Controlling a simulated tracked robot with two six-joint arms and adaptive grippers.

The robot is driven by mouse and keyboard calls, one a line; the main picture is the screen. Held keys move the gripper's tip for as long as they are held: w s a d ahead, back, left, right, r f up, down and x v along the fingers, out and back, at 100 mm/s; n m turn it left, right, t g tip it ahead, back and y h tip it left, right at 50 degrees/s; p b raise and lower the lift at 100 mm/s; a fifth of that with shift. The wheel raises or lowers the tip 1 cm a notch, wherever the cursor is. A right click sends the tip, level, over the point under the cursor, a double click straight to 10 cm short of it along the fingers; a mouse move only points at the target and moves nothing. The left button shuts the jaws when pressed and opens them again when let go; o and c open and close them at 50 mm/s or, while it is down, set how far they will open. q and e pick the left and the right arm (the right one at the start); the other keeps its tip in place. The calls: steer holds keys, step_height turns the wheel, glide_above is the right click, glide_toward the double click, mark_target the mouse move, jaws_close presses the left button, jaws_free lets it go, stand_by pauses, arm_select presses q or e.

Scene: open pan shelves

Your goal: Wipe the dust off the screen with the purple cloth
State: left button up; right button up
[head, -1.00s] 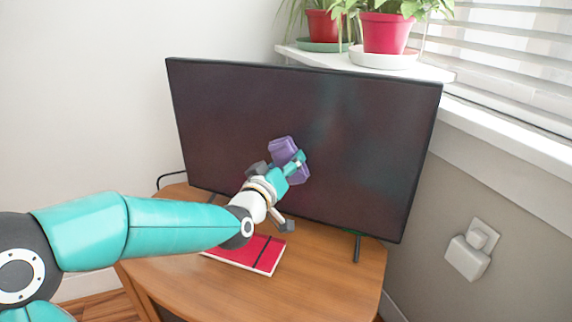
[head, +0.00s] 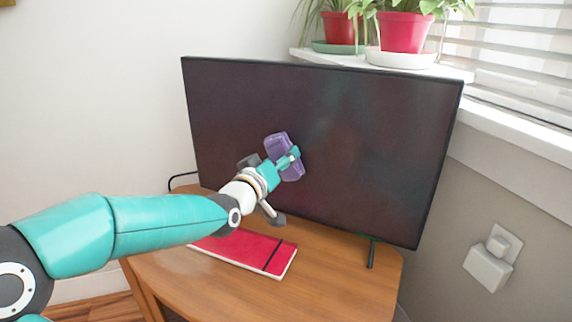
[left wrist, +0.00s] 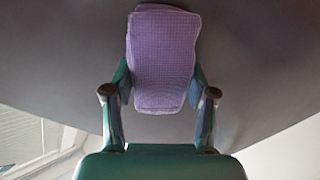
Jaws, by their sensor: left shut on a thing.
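The dark screen (head: 375,130) stands upright on a wooden table. Its surface looks dark with faint, uneven reddish and greyish patches; I cannot tell dust from reflection. My left gripper (head: 287,159) is shut on the purple cloth (head: 278,143), which is folded into a pad. The cloth is at the screen's lower left-middle part and appears to lie against it. In the left wrist view the cloth (left wrist: 163,58) sits between the two fingers (left wrist: 160,103), with the grey screen (left wrist: 65,60) behind it. My right gripper is not in view.
A red notebook (head: 246,251) with a black band lies on the table (head: 335,285) below my left arm. Potted plants in red pots (head: 404,33) stand on a white sill (head: 440,69) behind the screen's top. A white plug (head: 488,264) is on the right wall.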

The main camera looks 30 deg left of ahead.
mark_target(268, 156)
arm_select(q)
steer(key=shift+a+b, duration=0.8)
steer(key=shift+a, duration=0.15)
steer(key=shift+s+a, duration=0.1)
steer(key=shift+a, duration=0.3)
steer(key=shift+a+r, duration=0.1)
steer(key=shift+a, duration=0.1)
steer(key=shift+s+a+p, duration=0.2)
steer(key=shift+a+p, duration=0.55)
steer(key=shift+a, duration=1.45)
